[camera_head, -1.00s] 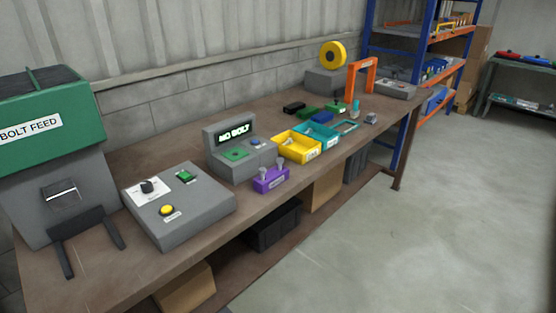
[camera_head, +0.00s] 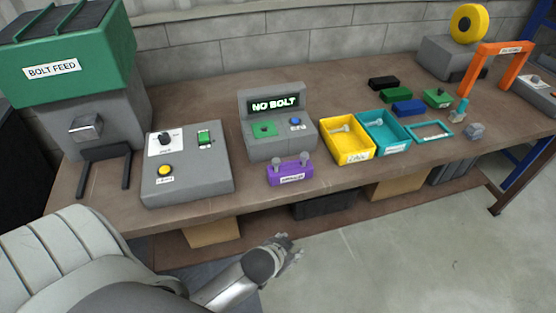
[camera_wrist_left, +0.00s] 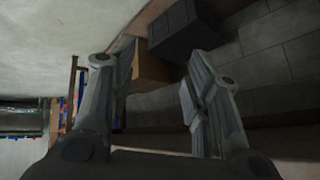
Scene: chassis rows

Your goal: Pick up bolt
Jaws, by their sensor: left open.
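A purple holder (camera_head: 290,174) on the bench carries two grey upright bolts; the right one (camera_head: 303,158) and the left one (camera_head: 277,163) stand side by side. A yellow bin (camera_head: 362,153) holds grey bolts (camera_head: 341,128), and a teal bin (camera_head: 397,146) beside it holds a bolt-like part (camera_head: 376,124). The green and grey bolt feed machine (camera_head: 75,75) stands at the left; I see no loose bolt on its dark fork (camera_head: 105,154). My left gripper (camera_head: 291,250) is empty in front of and below the bench edge. Its spread fingers show in the left wrist view (camera_wrist_left: 160,75). My right gripper is out of view.
A grey control box (camera_head: 190,185) with a yellow button and a tester (camera_head: 282,147) reading "NO BOLT" stand on the bench. Boxes (camera_head: 212,232) are under it. An orange arch (camera_head: 499,64) stands at the right. Open floor lies in front.

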